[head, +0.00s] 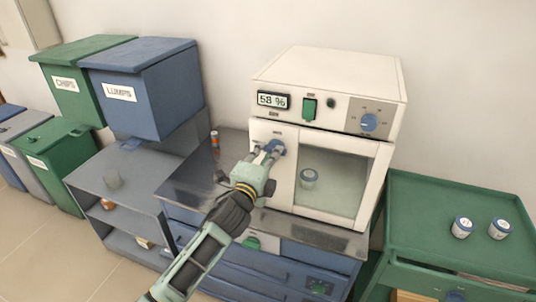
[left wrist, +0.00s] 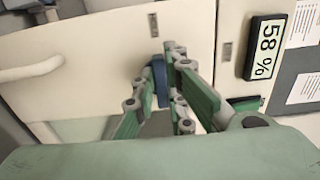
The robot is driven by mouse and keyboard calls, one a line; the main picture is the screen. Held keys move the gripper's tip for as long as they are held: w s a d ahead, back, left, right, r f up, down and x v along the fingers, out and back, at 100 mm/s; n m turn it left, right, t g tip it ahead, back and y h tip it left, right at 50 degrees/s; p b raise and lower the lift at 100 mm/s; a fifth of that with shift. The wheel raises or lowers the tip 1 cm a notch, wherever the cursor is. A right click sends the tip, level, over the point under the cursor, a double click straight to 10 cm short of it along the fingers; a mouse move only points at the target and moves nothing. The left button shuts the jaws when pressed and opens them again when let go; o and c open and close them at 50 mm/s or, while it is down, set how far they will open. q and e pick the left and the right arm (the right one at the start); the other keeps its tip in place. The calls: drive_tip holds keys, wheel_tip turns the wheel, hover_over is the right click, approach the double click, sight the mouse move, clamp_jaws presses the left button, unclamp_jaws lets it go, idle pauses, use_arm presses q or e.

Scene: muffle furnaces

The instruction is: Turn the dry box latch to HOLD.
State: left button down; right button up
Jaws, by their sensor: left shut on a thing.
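The dry box (head: 330,85) is a cream cabinet with a 58 % display, a green switch and a windowed door (head: 283,190). Its blue latch (head: 277,149) is at the door's upper left. My left gripper (head: 267,150) reaches up to the door and is shut on the latch. In the left wrist view the blue latch (left wrist: 160,84) shows between the green fingers of my left gripper (left wrist: 160,92). The fingers partly hide the latch, and the small labels by it are too small to read. My right gripper is not in view.
A blue knob (head: 368,123) is at the box's upper right. A blue-lidded jar (head: 309,178) stands behind the window. Two jars (head: 462,227) stand on the green cart (head: 425,195) at right. CHIPS (head: 64,85) and LUMPS (head: 120,93) bins are at left, above a grey shelf (head: 90,180).

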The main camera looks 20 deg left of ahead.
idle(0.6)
use_arm(q)
drive_tip(key=c, duration=1.8)
unclamp_jaws()
drive_tip(key=s, duration=1.2)
drive_tip(key=shift+a, duration=0.25)
